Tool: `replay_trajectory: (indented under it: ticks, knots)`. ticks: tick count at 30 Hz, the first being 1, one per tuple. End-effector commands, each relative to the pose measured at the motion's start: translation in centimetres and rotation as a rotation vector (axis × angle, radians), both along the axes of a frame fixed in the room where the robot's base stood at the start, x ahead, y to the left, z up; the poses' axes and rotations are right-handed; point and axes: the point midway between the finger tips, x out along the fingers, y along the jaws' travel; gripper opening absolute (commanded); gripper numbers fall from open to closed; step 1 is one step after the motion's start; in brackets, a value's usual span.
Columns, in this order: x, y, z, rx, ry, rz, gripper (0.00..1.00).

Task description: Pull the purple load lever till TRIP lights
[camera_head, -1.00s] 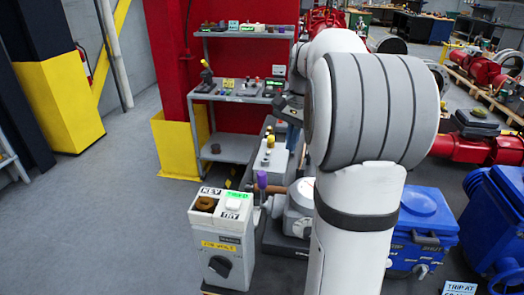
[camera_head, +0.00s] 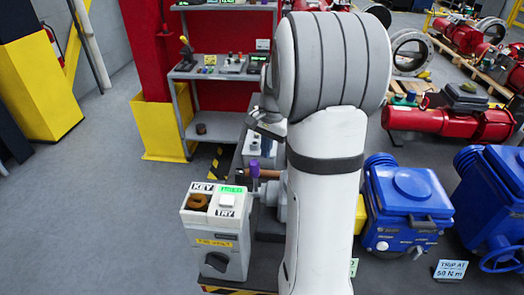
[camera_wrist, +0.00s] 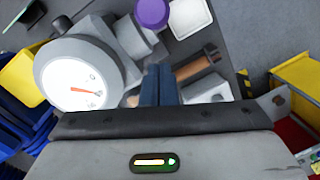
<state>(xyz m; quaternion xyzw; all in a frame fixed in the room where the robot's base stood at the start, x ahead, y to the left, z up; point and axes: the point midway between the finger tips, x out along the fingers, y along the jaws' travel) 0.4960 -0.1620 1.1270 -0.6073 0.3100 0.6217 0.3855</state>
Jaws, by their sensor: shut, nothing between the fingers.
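The purple load lever (camera_head: 254,168) stands up beside the grey-white box in the head view, on a brownish horizontal bar. In the wrist view its round purple knob (camera_wrist: 152,12) is at the top edge, beyond my fingertips and apart from them. My gripper (camera_wrist: 160,70) is shut and empty, its two blue fingers together beside the round gauge (camera_wrist: 80,75) with a red needle. A copper-coloured bar (camera_wrist: 194,68) lies just right of the fingers. In the head view my arm hides much of the actuator. I cannot make out a lit TRIP lamp.
The box marked KEY and TRY (camera_head: 216,230) stands at the front, with a small green display. A sign reading TRIP AT 50 N m (camera_head: 450,269) and blue valve units (camera_head: 408,205) are on the right. A grey shelf (camera_head: 222,77) stands behind. The left floor is open.

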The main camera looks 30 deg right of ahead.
Motion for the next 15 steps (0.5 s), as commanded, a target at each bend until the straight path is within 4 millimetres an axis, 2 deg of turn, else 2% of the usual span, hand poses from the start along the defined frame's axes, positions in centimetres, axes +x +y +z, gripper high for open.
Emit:
replay_trajectory:
  ticks: [1, 6, 15]
  knots:
    - [-0.4, 0.8, 0.2, 0.000, 0.000, 0.002, 0.00]
    - [-1.1, 2.0, -0.1, 0.000, -0.001, 0.001, 0.00]
    - [-1.3, 2.2, -0.3, 0.000, -0.001, -0.001, 0.00]
